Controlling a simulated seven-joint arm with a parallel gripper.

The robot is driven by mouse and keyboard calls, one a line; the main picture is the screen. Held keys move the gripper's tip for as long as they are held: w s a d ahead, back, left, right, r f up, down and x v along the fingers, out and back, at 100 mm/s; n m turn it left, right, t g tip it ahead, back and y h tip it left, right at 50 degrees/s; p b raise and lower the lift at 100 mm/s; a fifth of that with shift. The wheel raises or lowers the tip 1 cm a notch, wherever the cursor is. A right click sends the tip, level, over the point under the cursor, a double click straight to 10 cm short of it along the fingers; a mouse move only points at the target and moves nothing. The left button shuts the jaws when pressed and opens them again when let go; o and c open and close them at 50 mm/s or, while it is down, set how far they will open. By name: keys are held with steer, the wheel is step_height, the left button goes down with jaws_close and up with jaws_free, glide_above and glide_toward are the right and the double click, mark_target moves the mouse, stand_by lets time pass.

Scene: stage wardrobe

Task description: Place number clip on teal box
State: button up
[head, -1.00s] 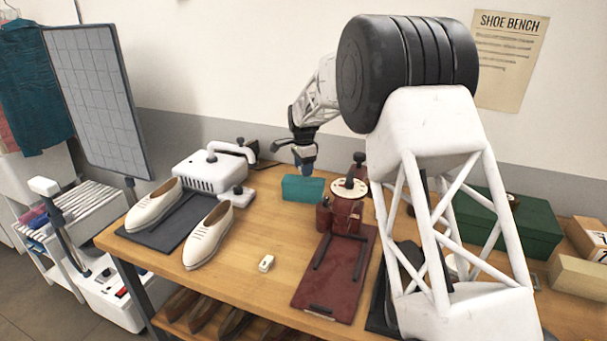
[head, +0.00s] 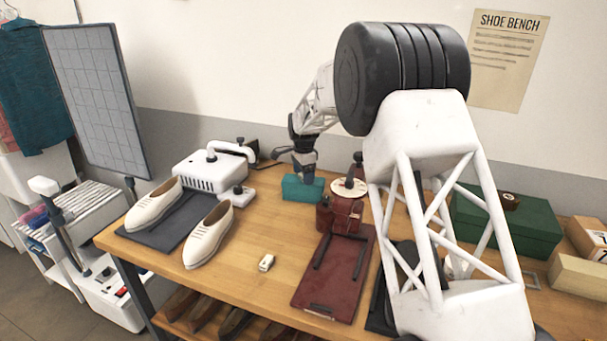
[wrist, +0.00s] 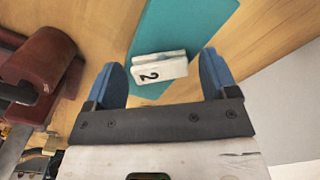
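The teal box (head: 296,189) stands on the wooden bench near the wall. In the wrist view the teal box (wrist: 185,28) runs up and away from between my fingers. The number clip (wrist: 158,68), white with a black 2, shows against the box's near part; whether it rests fully on it I cannot tell. My gripper (head: 307,179) is down at the box, where the clip cannot be made out in the head view. In the wrist view my gripper (wrist: 164,80) has its blue fingertips apart, with gaps on both sides of the clip.
A dark red device (head: 340,212) stands close to the right of the teal box, and a white machine (head: 208,172) to the left. White shoes (head: 209,236) and a small white block (head: 266,263) are nearer. A green box (head: 520,228) is at right.

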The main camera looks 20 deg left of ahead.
step_height(320, 180, up, 12)
steer(key=shift+r, duration=0.15)
stand_by(0.8)
stand_by(0.9)
steer(key=s+d+r+n, duration=0.1)
steer(key=s+d+r, duration=0.5)
steer(key=d, duration=0.6)
steer(key=s+d+r+n+t, duration=0.1)
steer(key=s+d+r+n, duration=0.15)
steer(key=s+d, duration=0.7)
steer(key=s+d+r+n, duration=0.1)
steer(key=s+d+r, duration=0.4)
steer(key=d, duration=0.9)
steer(key=s+d+f+n+t, duration=0.1)
steer(key=s+d, duration=0.5)
steer(key=s, duration=0.2)
steer(key=s+d+n, duration=0.1)
steer(key=s+d, duration=0.5)
steer(key=s, duration=0.2)
steer(key=s+d+f+n, duration=0.1)
steer(key=s+d+f, duration=0.2)
steer(key=s, duration=0.6)
steer(key=s+d+f+n, duration=0.1)
steer(key=s+d+f, duration=0.3)
steer(key=s, duration=0.6)
steer(key=shift+f+t, duration=0.3)
steer(key=shift+f, duration=0.15)
